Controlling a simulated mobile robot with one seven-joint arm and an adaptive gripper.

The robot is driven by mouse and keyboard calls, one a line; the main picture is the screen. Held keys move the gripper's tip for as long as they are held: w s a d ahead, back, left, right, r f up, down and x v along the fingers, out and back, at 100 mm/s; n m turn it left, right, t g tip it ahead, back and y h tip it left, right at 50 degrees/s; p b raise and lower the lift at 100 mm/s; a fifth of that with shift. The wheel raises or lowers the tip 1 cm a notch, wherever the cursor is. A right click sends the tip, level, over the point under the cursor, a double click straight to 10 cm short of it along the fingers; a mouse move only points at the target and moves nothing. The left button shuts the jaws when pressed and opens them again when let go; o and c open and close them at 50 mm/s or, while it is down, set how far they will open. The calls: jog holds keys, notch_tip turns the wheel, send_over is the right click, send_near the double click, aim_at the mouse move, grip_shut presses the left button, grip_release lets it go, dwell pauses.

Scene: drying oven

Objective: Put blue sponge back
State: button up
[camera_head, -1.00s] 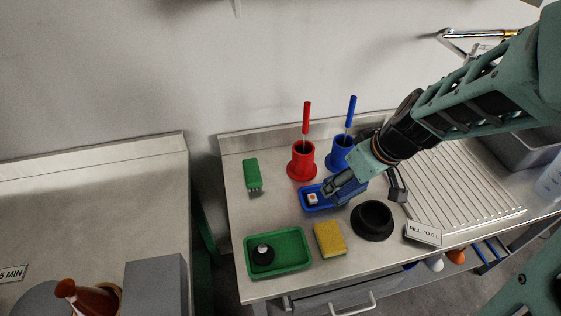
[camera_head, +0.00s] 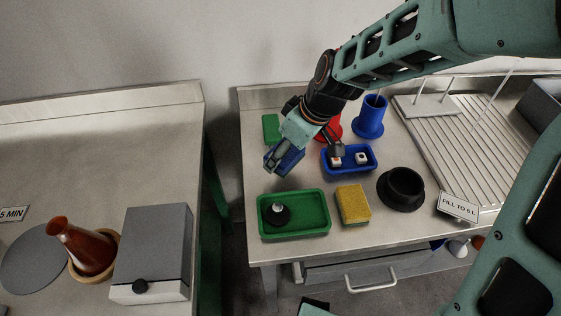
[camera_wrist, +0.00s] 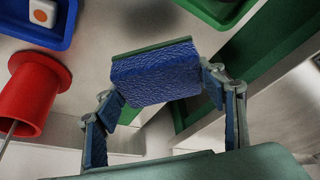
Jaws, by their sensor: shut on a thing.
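My gripper (camera_head: 298,152) is shut on the blue sponge (camera_head: 287,161). In the wrist view my gripper (camera_wrist: 165,100) has its fingers on either side of the blue sponge (camera_wrist: 156,74), which has a green layer along its far edge. In the head view the sponge is over the back left part of the counter, between the green block (camera_head: 270,128) and the green tray (camera_head: 316,219). The blue tray (camera_head: 364,171) is to its right and holds small light-coloured pieces. The wrist view also shows part of the blue tray (camera_wrist: 62,38) and the green tray (camera_wrist: 222,22).
A yellow sponge (camera_head: 353,204) lies right of the green tray, which holds a black knob-like piece (camera_head: 277,213). A red holder (camera_head: 331,130), partly hidden by my arm, and a blue holder (camera_head: 370,118) stand behind. A black ring-shaped holder (camera_head: 401,187) is at right.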

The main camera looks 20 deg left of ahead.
aim_at(293, 157)
jog(key=shift+a+f+b, duration=0.3)
jog(key=shift+a+f, duration=0.4)
jog(key=shift+f, duration=0.2)
jog(key=shift+d+b+x, duration=0.15)
jog(key=shift+b+x, duration=0.5)
jog(key=shift+x, duration=0.2)
jog(key=shift+d+b+x, duration=0.2)
jog(key=shift+b+x, duration=0.4)
jog(key=shift+x, duration=0.3)
jog(key=shift+s+f, duration=0.1)
jog(key=shift+f, duration=0.15)
jog(key=o, duration=1.4)
jog(key=shift+o, duration=0.2)
jog(key=shift+d+r, duration=0.1)
jog(key=shift+r, duration=0.4)
jog(key=p+v, duration=0.2)
jog(key=v, duration=0.9)
jog(key=shift+r, duration=0.1)
jog(key=shift+d, duration=0.1)
